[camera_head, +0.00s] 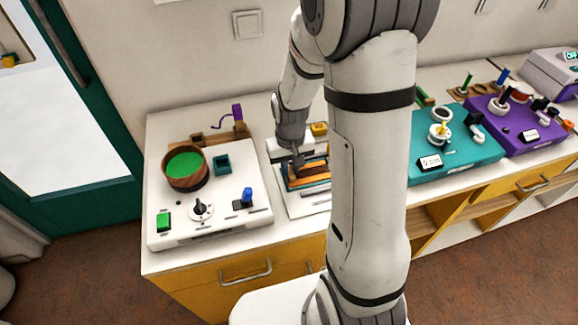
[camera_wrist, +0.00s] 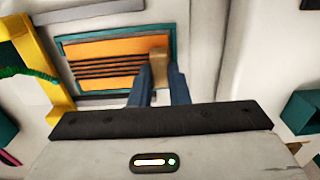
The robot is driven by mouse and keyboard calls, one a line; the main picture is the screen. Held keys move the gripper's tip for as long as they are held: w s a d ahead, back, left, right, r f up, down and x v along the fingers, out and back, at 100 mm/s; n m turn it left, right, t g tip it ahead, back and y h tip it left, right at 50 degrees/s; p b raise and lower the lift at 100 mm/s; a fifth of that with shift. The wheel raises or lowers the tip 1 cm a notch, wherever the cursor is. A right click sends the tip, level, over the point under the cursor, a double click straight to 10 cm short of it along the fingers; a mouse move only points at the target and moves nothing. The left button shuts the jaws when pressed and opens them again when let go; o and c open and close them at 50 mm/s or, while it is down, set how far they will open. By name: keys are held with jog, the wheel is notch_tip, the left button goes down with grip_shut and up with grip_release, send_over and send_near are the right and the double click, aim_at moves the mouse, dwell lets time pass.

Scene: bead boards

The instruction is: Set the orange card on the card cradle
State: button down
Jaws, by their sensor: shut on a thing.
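The orange card (camera_wrist: 100,48) has a teal edge and dark stripes across its face. In the wrist view a tan block (camera_wrist: 158,62) at its right end sits between the fingertips of my gripper (camera_wrist: 160,72), which is shut on it. In the head view the card (camera_head: 312,170) shows beside my gripper (camera_head: 297,163), over a white stand (camera_head: 296,207) that may be the card cradle. My arm hides the right part of this stand. I cannot tell whether the card rests on it or is held just above.
A white board (camera_head: 185,228) with a brown bowl (camera_head: 171,176), a green button and a blue-topped switch stands to the left. A teal board (camera_head: 470,155) and a purple board (camera_head: 510,112) stand to the right. A yellow block (camera_head: 319,128) is behind the stand.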

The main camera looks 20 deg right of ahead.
dwell(0.3)
jog(key=c, duration=1.3)
grip_release()
notch_tip(320, 180, up, 7)
jog(key=p, duration=0.5)
jog(key=s+r+t, duration=0.3)
jog(key=s+r, duration=1.1)
jog(key=r, duration=0.2)
jog(key=shift+r, duration=0.4)
